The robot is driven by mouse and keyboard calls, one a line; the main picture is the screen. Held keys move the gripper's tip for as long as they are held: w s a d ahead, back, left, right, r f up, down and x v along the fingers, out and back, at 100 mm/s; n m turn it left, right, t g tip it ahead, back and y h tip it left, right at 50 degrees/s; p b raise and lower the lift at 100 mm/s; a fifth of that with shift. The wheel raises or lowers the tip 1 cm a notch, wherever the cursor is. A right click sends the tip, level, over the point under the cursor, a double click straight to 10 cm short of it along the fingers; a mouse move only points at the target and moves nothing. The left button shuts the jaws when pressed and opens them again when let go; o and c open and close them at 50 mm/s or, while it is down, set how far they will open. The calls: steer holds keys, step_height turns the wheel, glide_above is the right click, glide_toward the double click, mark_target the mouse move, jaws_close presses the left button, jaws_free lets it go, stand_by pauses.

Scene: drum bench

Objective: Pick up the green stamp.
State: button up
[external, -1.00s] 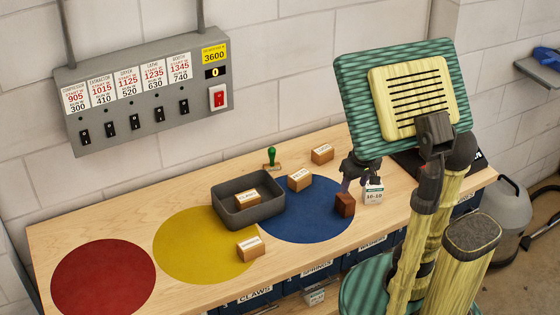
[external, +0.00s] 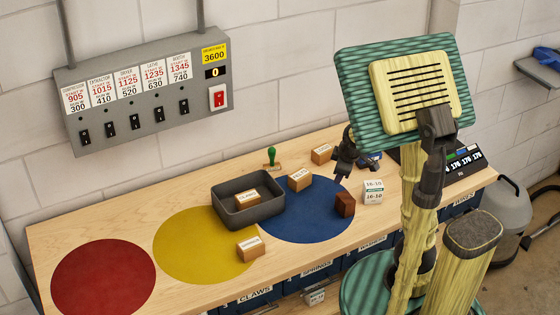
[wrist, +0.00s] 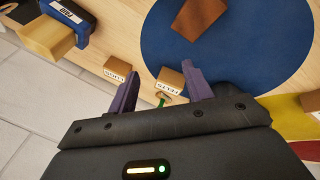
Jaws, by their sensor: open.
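The green stamp (external: 271,155) stands upright near the back edge of the bench, behind the grey tray, with its green handle up on a small base. In the wrist view the green stamp (wrist: 161,101) shows small between my fingers, beyond the felts box and partly hidden. My gripper (external: 340,172) is open and empty above the bench, to the right of the stamp and apart from it. In the wrist view my gripper (wrist: 160,90) shows its two purple fingers spread.
A grey tray (external: 228,210) holds a wooden box. Labelled wooden boxes stand near the stamp: the felts box (external: 300,180) in front right, another box (external: 321,153) to the right. A dark brown block (external: 345,205) and a white card block (external: 373,191) lie nearer. The wall is close behind.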

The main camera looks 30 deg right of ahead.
steer(key=w+f+n+t+h+p, duration=0.15)
steer(key=w+n+t, duration=0.25)
steer(key=w+n, duration=0.65)
steer(key=a+r+n+t+y+p, duration=0.1)
steer(key=a+r+n+t+y, duration=0.2)
steer(key=a+r+n+t, duration=0.95)
steer(key=n+g, duration=0.4)
steer(key=g, duration=0.3)
glide_toward(273, 154)
steer(key=s, duration=0.4)
steer(key=shift+r, duration=0.3)
steer(key=p+x, duration=0.1)
steer(key=x, duration=1.1)
steer(key=shift+w+r+p, duration=0.15)
steer(key=shift+p, duration=0.2)
